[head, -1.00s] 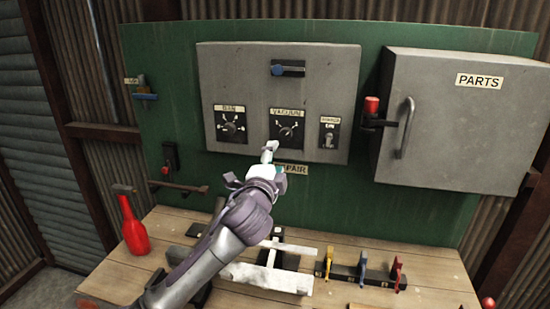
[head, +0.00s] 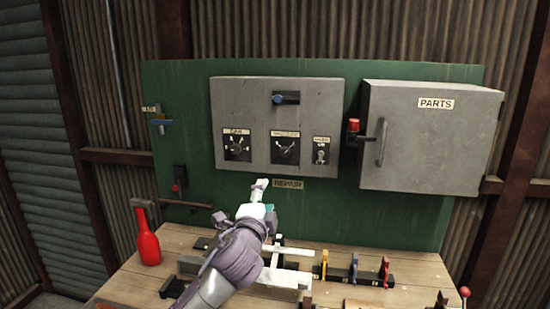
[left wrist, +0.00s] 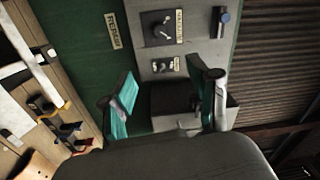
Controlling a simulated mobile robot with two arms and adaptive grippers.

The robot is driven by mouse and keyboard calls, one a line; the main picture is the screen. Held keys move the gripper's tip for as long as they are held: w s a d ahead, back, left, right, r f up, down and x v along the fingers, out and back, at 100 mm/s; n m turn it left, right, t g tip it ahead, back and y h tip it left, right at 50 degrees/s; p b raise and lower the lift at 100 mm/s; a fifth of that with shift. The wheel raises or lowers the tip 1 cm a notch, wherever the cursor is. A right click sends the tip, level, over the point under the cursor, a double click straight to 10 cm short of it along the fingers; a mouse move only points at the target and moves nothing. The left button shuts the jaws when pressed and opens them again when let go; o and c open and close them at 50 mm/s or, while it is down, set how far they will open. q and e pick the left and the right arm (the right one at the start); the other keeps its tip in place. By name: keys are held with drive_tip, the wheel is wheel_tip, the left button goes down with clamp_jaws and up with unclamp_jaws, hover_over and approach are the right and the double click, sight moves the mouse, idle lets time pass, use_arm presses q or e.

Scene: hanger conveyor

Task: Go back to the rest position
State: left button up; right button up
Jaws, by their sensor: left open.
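My left gripper (head: 260,188) is in front of the green board, below the grey control panel (head: 308,155) and just left of the REPAIR label (head: 289,184). It touches nothing that I can see. In the left wrist view, its two teal-padded fingers (left wrist: 168,98) stand wide apart with nothing between them; the panel and the parts cabinet show beyond. My right gripper is in neither view.
The wooden bench (head: 130,280) lies below my left arm. It bears a red bottle (head: 147,238), a white frame (head: 285,277) and a rack with coloured clips (head: 354,270). The grey PARTS cabinet (head: 440,150) juts out at the right.

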use_arm(q)
drive_tip(key=s+a+f+n+g+y, duration=0.1)
drive_tip(key=s+a+f+n+g, duration=0.35)
drive_tip(key=s+f, duration=0.65)
drive_tip(key=s+a+f+n+g+y, duration=0.25)
drive_tip(key=s+a+f+n, duration=0.45)
drive_tip(key=f, duration=0.7)
drive_tip(key=s+a+f+n+g, duration=0.2)
drive_tip(key=s+f+g, duration=0.1)
drive_tip(key=s, duration=0.6)
drive_tip(key=s+a+f+n+g, duration=0.1)
drive_tip(key=s+a+f+g, duration=0.15)
drive_tip(key=s, duration=0.65)
drive_tip(key=s+a+f+n+g, duration=0.2)
drive_tip(key=s+f, duration=0.1)
drive_tip(key=s, duration=0.5)
wheel_tip(320, 180, down, 30)
drive_tip(key=s+g+b, duration=0.1)
drive_tip(key=g+b, duration=0.1)
drive_tip(key=b, duration=0.2)
drive_tip(key=s+a+f+b, duration=0.3)
drive_tip(key=s+f, duration=1.4)
drive_tip(key=f, duration=0.3)
drive_tip(key=shift+s+m+g, duration=0.15)
drive_tip(key=shift+m+g, duration=0.2)
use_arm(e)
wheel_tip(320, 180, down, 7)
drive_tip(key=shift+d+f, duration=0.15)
